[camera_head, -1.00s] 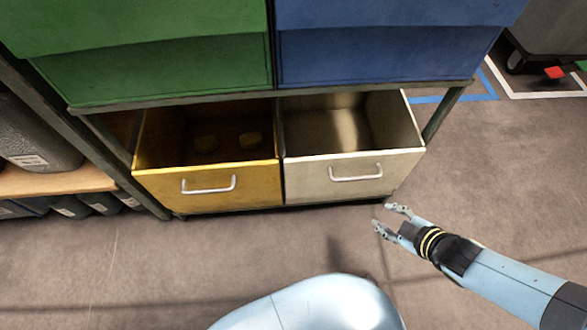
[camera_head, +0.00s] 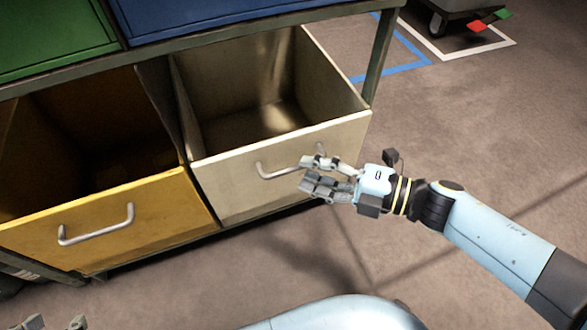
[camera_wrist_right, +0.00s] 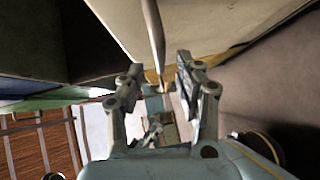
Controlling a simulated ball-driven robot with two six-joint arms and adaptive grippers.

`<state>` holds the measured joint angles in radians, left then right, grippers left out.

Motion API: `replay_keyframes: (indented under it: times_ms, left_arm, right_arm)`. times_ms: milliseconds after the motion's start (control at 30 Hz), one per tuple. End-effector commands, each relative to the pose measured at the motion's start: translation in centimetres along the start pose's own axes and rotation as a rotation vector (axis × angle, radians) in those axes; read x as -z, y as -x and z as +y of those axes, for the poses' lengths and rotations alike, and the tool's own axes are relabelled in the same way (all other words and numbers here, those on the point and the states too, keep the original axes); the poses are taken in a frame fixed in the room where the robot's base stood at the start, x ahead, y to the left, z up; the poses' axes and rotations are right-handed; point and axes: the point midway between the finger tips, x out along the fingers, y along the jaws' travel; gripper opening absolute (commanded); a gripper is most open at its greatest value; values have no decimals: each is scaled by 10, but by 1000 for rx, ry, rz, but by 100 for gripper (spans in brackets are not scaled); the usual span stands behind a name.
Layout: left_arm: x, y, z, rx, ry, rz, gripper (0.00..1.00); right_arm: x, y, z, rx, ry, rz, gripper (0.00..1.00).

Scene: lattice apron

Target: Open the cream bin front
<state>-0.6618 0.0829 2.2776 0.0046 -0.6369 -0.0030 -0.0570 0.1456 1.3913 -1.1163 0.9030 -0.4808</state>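The cream bin front (camera_head: 232,194) is tilted out at the lower right of the shelf in the head view, with the bin's inside (camera_head: 255,100) showing above it. Its grey bar handle (camera_head: 275,171) shows left of my right gripper (camera_head: 311,173). My right gripper is open at the handle's right end. In the right wrist view the handle (camera_wrist_right: 152,30) runs between the spread fingers, with a gap on both sides, and the cream front (camera_wrist_right: 205,25) lies beyond. The fingertips of my left gripper (camera_head: 56,323) just show, apart, at the bottom left edge.
The yellow bin front (camera_head: 120,222) beside it also stands open, with its own handle (camera_head: 97,226). A blue bin front (camera_head: 190,12) and a green one (camera_head: 50,40) are above.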

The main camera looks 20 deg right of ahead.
Motion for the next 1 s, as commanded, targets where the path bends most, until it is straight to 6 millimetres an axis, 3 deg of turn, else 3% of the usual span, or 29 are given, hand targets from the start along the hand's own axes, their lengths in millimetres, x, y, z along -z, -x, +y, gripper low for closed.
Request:
replay_keyframes:
  times_ms: [100, 300, 633, 900, 1000]
  left_arm:
    - [-8, -8, 1, 2, -1, 54, 40]
    - [-10, -12, 2, 4, -4, 120, 40]
    - [-10, -11, 2, 4, -5, 134, 40]
    - [-10, -12, 2, 4, -4, 133, 40]
    - [-10, -12, 2, 4, -4, 132, 40]
  right_arm:
    - [0, -21, -2, -1, -2, 0, 34]
    - [0, -39, -1, 0, -3, -1, 34]
    - [0, -42, 0, 0, -2, -1, 34]
    - [0, -42, 0, 0, -2, -1, 0]
    - [0, -42, 0, 0, -2, -1, 0]
